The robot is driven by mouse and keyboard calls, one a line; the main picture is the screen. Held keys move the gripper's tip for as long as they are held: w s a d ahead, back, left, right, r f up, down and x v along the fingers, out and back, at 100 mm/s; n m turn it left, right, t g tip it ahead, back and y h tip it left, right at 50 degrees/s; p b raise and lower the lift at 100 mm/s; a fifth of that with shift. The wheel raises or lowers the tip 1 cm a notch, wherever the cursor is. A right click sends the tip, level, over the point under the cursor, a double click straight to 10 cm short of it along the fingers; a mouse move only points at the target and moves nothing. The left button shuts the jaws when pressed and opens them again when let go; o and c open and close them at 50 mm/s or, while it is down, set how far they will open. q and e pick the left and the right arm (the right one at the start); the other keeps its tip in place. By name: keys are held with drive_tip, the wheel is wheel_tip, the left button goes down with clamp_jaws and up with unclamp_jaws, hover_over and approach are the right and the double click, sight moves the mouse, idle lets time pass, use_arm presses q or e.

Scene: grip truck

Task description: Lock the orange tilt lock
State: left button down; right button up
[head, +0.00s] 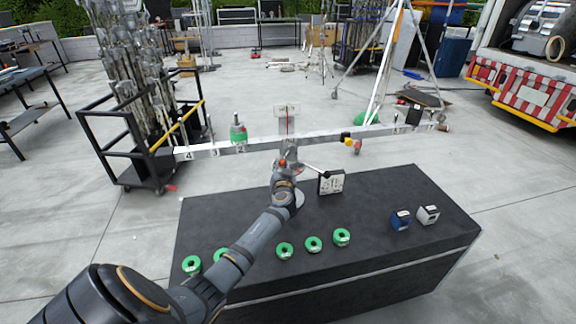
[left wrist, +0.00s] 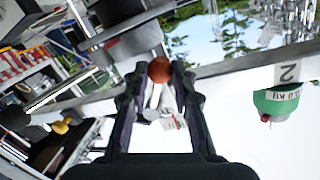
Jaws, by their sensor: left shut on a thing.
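The orange tilt lock shows as a small orange ball knob (head: 283,163) at the middle of a long grey balance beam (head: 318,138). My left gripper (head: 284,168) is at the knob, in front of the beam's central post. In the left wrist view the orange knob (left wrist: 160,70) sits between the two dark fingertips (left wrist: 158,76), and the fingers are shut on it. The beam's left end is lower than its right end in the head view. The lock's mechanism behind the knob is mostly hidden by my gripper. My right gripper is not in view.
A green weight (head: 238,132) sits on the beam's left arm and a black weight (head: 413,115) on its right. The black table (head: 370,255) bears several green discs (head: 313,244), a dial box (head: 331,183), a blue block (head: 400,220) and a grey block (head: 428,215).

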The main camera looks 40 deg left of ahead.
use_arm(q)
drive_tip(key=shift+s+a+r+m+g+y+p, duration=0.2)
drive_tip(key=shift+s+a+r+m+g+p, duration=0.15)
drive_tip(key=shift+r+m+p, duration=0.95)
drive_tip(key=shift+s+a+r+m+g+y+p, duration=0.25)
drive_tip(key=shift+s+r+m+g+p, duration=0.35)
drive_tip(key=shift+m+p, duration=1.15)
drive_tip(key=shift+s+a+r+m+g+y+p, duration=0.15)
drive_tip(key=shift+a+r+m+g+p, duration=0.15)
drive_tip(key=shift+r+m+p, duration=1.2)
drive_tip(key=shift+f+m+b, duration=0.3)
drive_tip(key=shift+m, duration=0.15)
drive_tip(key=c, duration=1.1)
unclamp_jaws()
drive_tip(key=v, duration=1.2)
